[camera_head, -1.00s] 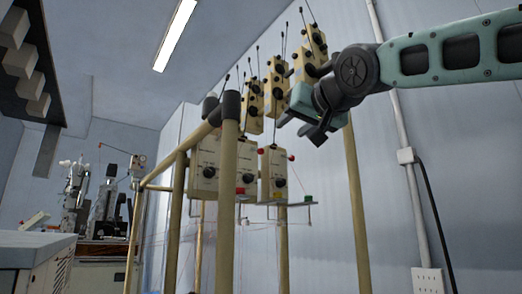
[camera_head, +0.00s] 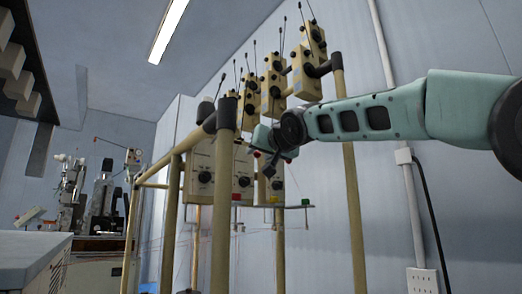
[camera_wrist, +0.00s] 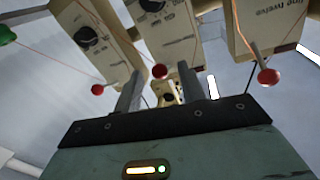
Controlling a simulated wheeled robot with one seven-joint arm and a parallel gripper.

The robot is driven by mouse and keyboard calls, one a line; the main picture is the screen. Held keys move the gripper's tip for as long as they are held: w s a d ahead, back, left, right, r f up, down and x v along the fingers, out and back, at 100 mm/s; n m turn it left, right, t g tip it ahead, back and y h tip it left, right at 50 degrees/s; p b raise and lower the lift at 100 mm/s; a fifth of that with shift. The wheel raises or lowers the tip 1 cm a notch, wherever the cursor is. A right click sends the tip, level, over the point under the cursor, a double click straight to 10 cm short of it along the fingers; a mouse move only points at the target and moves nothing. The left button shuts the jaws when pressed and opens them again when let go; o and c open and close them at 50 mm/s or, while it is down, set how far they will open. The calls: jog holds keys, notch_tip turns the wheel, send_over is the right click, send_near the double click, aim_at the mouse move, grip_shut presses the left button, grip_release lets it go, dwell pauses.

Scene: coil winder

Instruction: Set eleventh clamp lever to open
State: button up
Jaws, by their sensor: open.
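My gripper (camera_head: 270,166) is in front of the lower row of cream clamp boxes in the head view and hides part of the rightmost box (camera_head: 278,186). In the wrist view my gripper (camera_wrist: 160,92) is open, with two grey fingers. The middle lever's red knob (camera_wrist: 159,71) shows in the gap between them; I cannot tell whether anything touches it. A left red knob (camera_wrist: 97,89) is just left of the left finger. A right red knob (camera_wrist: 268,76) hangs from a box (camera_wrist: 262,22) whose lettering includes "twelve".
A tan pipe frame (camera_head: 224,190) stands in front of and around the boxes. More cream boxes with thin rods (camera_head: 312,45) are on the upper rail. A green knob (camera_wrist: 6,35) is at the wrist view's left edge. Thin red threads run close to the levers.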

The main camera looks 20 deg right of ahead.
grip_shut()
jog(key=shift+r+p, duration=0.2)
jog(key=shift+p, duration=0.25)
notch_tip(320, 180, up, 6)
jog(key=n+g+h+p, duration=0.1)
jog(key=g+p, duration=0.8)
jog(key=p, duration=2.1)
jog(key=shift+w+a+h+p, duration=0.15)
jog(key=shift+w+h+p, duration=0.25)
jog(key=shift+w+h, duration=0.1)
jog(key=shift+g+p, duration=0.4)
